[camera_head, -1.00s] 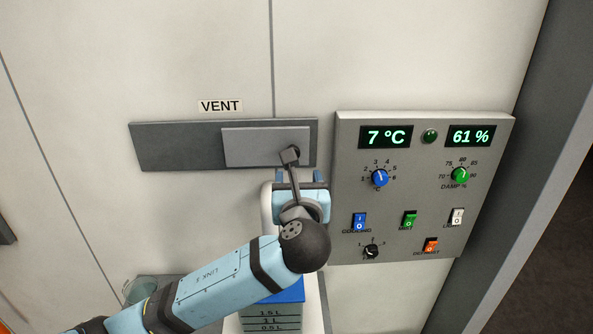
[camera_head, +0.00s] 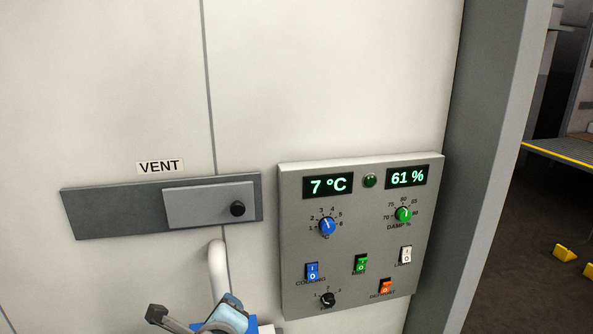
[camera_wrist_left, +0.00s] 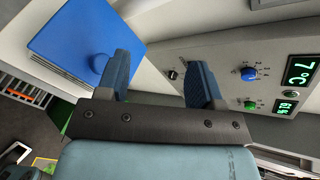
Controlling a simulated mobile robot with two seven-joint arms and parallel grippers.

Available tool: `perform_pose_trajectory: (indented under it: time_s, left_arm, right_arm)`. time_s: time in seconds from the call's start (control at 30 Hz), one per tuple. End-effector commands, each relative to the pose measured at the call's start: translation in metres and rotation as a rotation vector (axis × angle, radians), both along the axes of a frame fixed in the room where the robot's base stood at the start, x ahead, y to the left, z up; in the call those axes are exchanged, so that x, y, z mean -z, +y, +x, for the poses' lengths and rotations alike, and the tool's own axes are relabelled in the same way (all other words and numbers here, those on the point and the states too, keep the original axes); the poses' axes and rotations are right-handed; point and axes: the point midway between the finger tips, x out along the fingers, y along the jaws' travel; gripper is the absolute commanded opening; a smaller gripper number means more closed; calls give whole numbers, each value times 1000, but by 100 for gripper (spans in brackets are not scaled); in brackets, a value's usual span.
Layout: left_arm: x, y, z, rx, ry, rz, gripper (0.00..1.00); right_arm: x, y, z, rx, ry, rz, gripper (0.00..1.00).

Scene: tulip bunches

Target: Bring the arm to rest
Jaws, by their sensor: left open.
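My left gripper (camera_wrist_left: 163,75) is open, with its two dark blue fingers spread and nothing between them in the left wrist view. In the head view only a light blue and dark part of my left arm's end (camera_head: 224,317) shows at the bottom edge, below the vent and apart from it. The vent's grey sliding plate (camera_head: 195,206) with its black knob (camera_head: 237,209) sits toward the right end of its dark grey rail (camera_head: 110,212). My right gripper is in neither view.
A control panel (camera_head: 340,250) with displays, dials and switches stands on the wall to the right of the vent. A blue lid (camera_wrist_left: 75,40) lies close to the left finger in the wrist view. A white pipe-like handle (camera_head: 217,265) rises near the arm. The wall above is clear.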

Motion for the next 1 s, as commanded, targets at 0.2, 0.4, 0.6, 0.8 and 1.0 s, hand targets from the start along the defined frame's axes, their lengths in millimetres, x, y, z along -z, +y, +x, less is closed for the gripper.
perform_pose_trajectory:
  time_s: [0.2,0.4,0.6,0.8,1.0]
  left_arm:
    - [78,38,-71,-341,187,-588,61]
    - [128,73,-145,-764,299,-1014,61]
    - [154,98,-206,-1131,334,-1261,61]
    - [166,118,-257,-1446,322,-1412,61]
    - [200,104,-231,-1334,280,-1531,61]
  right_arm:
    - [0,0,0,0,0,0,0]
    - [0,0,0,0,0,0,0]
    - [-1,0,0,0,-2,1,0]
    - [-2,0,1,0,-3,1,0]
    - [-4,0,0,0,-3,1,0]
